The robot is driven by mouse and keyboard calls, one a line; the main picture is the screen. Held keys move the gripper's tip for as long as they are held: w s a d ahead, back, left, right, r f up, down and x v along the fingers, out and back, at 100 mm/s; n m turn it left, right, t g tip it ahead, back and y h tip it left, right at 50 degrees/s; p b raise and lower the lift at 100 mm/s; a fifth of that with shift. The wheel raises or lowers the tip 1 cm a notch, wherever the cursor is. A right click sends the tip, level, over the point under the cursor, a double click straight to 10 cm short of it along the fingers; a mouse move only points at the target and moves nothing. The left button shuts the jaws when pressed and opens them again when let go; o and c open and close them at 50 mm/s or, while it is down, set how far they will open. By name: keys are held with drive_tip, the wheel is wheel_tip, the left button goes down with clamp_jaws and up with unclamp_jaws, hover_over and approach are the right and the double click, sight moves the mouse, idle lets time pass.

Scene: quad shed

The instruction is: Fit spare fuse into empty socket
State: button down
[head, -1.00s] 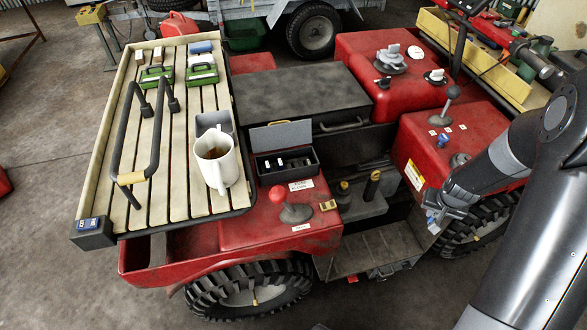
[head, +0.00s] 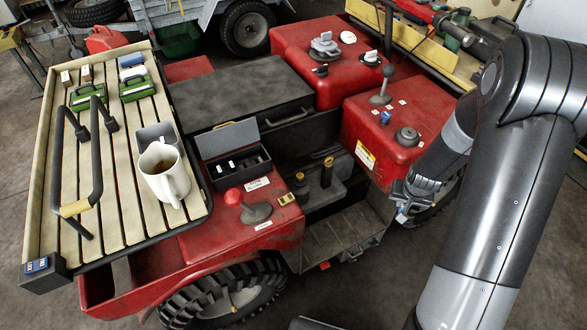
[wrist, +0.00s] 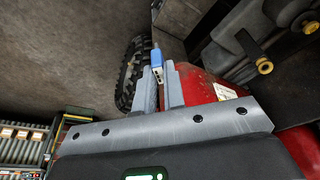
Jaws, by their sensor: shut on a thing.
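My gripper (wrist: 160,85) is shut on a small blue-and-white piece, seemingly the spare fuse (wrist: 156,58), whose blue end sticks out past the fingertips. In the head view my gripper (head: 403,205) hangs beside the right red fender, with the fuse (head: 402,217) small and partly hidden at its tips. An open black box (head: 241,174) with a raised grey lid (head: 228,138) stands on the left red fender, left of my gripper and well apart from it. It holds several small white pieces; an empty socket is too small to make out.
The slatted rack (head: 110,185) carries a white mug (head: 165,173), a grey bin and a black handle. A red-knobbed lever (head: 235,197) stands in front of the box. Yellow-topped levers (head: 327,172) rise between box and gripper. A tyre (wrist: 139,75) shows beside the gripper.

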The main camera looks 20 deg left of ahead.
drive_tip(key=w+a+r+n+y, duration=0.1)
drive_tip(key=a+r+n, duration=0.15)
drive_tip(key=a, duration=0.95)
drive_tip(key=w+a+r+n, duration=0.15)
drive_tip(key=a+r, duration=0.25)
drive_tip(key=a, duration=0.7)
drive_tip(key=w+a+r+n+y, duration=0.1)
drive_tip(key=a+r+n, duration=0.15)
drive_tip(key=a, duration=0.95)
drive_tip(key=s+a+r+n, duration=0.1)
drive_tip(key=s+a+r, duration=0.1)
drive_tip(key=a, duration=0.3)
drive_tip(key=s+a+r+n+g, duration=0.1)
drive_tip(key=s+a+r, duration=0.1)
drive_tip(key=a, duration=0.2)
drive_tip(key=s+a+r+n, duration=0.1)
drive_tip(key=s+a+r, duration=0.15)
drive_tip(key=a, duration=0.25)
drive_tip(key=shift+m, duration=0.25)
drive_tip(key=shift+s+d+x, duration=0.15)
drive_tip(key=shift+s+x, duration=0.05)
drive_tip(key=shift+x, duration=0.85)
drive_tip(key=shift+s+d+x, duration=0.15)
drive_tip(key=shift+s+x, duration=0.05)
drive_tip(key=shift+x, duration=0.8)
drive_tip(key=shift+s+d+x, duration=0.15)
drive_tip(key=shift+s+x, duration=0.05)
drive_tip(key=shift+x, duration=0.85)
drive_tip(key=shift+f, duration=0.35)
